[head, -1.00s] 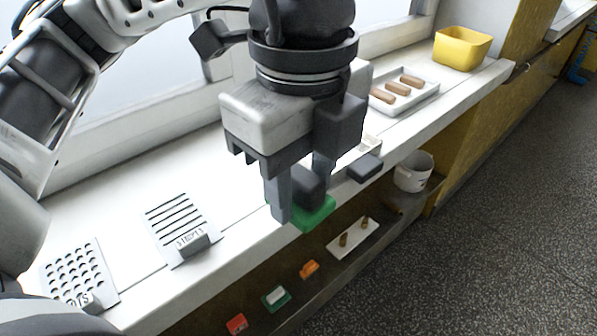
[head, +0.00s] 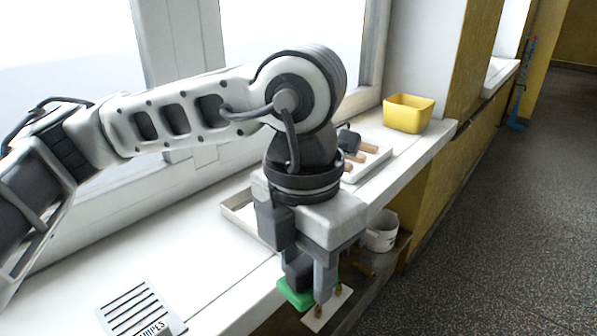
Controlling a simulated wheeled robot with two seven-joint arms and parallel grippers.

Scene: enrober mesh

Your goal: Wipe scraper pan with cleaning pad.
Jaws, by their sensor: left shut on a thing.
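My left gripper (head: 312,278) is shut on a green cleaning pad (head: 296,294) that hangs below its fingers. In the picture the pad overlaps the front edge of the white sill; I cannot tell whether it touches anything. A shallow pale tray that may be the scraper pan (head: 232,212) lies on the sill behind the gripper. Its left end shows, and my gripper and wrist hide the rest. My right gripper is not in view.
A slotted plate marked WIPES (head: 137,309) lies on the white sill (head: 190,265) at lower left. A white tray (head: 380,158) with brown bars and a yellow tub (head: 408,113) stand farther right. Below are a white bucket (head: 381,232) and a small board (head: 323,315) with brown pieces.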

